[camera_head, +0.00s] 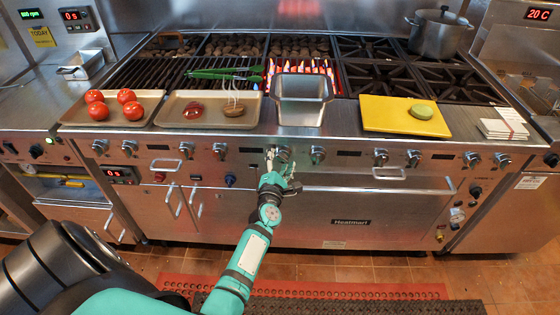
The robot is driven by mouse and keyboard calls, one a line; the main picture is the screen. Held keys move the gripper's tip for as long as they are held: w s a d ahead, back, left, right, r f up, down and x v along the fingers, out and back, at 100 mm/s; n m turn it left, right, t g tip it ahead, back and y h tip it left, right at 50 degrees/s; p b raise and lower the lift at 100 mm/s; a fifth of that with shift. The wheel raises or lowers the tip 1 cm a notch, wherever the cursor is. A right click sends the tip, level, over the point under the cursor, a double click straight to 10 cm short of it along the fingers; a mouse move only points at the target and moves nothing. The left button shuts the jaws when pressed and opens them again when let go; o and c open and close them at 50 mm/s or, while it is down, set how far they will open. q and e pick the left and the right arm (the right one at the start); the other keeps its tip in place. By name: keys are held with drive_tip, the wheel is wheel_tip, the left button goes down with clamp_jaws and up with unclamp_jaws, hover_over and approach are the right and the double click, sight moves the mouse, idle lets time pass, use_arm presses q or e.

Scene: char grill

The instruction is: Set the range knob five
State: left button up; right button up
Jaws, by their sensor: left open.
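A row of metal range knobs runs along the front panel of the steel range. My left gripper (277,167) is open and empty in front of the panel, right at a knob in the middle of the row, range knob five (283,152). The fingers overlap the lower part of this knob, and I cannot tell whether they touch it. The knob's pointer direction is too small to read. The neighbouring knobs to its right (317,154) and left (219,151) are free. My right gripper is not in view.
Flames burn under the grate (300,68) behind a steel pan (302,112). Trays with tomatoes (127,97) and patties (235,109) and a yellow board (375,113) line the front ledge. The oven handle (365,189) sticks out below the knobs, right of my gripper.

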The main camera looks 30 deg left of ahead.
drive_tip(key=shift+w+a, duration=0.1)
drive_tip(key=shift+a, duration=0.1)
use_arm(q)
drive_tip(key=c, duration=1.2)
drive_tip(key=shift+o, duration=0.2)
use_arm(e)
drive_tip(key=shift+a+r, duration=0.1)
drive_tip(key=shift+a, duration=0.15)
use_arm(q)
drive_tip(key=shift+r, duration=0.1)
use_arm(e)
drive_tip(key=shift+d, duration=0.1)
